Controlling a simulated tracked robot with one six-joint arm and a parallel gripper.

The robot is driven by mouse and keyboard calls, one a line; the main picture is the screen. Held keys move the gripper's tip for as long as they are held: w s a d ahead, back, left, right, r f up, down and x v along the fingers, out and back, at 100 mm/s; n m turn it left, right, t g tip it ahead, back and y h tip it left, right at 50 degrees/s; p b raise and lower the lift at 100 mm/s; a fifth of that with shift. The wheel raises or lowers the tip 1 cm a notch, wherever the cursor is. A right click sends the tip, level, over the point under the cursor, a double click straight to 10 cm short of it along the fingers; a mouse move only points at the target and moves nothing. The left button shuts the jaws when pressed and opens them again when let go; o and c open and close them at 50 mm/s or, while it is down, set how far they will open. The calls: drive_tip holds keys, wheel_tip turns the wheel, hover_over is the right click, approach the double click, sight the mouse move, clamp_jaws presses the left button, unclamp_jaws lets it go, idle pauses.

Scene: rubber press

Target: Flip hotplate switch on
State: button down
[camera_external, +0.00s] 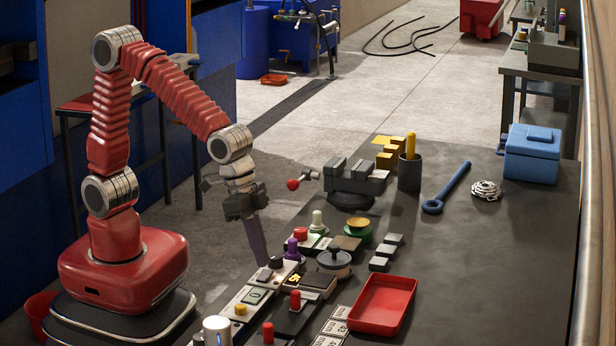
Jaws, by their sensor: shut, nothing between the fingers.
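A small dark unit with a lit yellow display (294,279) sits near the left edge of the bench. A grey lidded pot (335,263) stands close beside it; this looks like the hotplate area, but I cannot make out which part is the hotplate switch or its position. My gripper (263,261) points down with its long fingers shut and empty. Its tips are at the left edge of the row of panels, left of a black knob (276,262) and a purple knob (292,246). I cannot tell whether the tips touch anything.
A red tray (382,304), a vise (352,182), a dark cup (409,173), a blue wrench (447,190) and a blue box (532,153) stand on the bench. Several small knobs and red-topped posts crowd its left edge. The bench's right side is mostly clear.

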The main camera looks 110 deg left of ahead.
wheel_tip(320, 180, up, 11)
drive_tip(key=s+d, duration=0.2)
drive_tip(key=shift+s+d, duration=0.35)
drive_tip(key=shift+s, duration=0.05)
idle(0.3)
drive_tip(key=s+a+f+t, duration=0.1)
drive_tip(key=s+a+t, duration=0.1)
drive_tip(key=s+a, duration=1.1)
drive_tip(key=shift+s+a+f+y, duration=0.3)
drive_tip(key=shift+s+a+f, duration=0.1)
drive_tip(key=shift+s, duration=2.4)
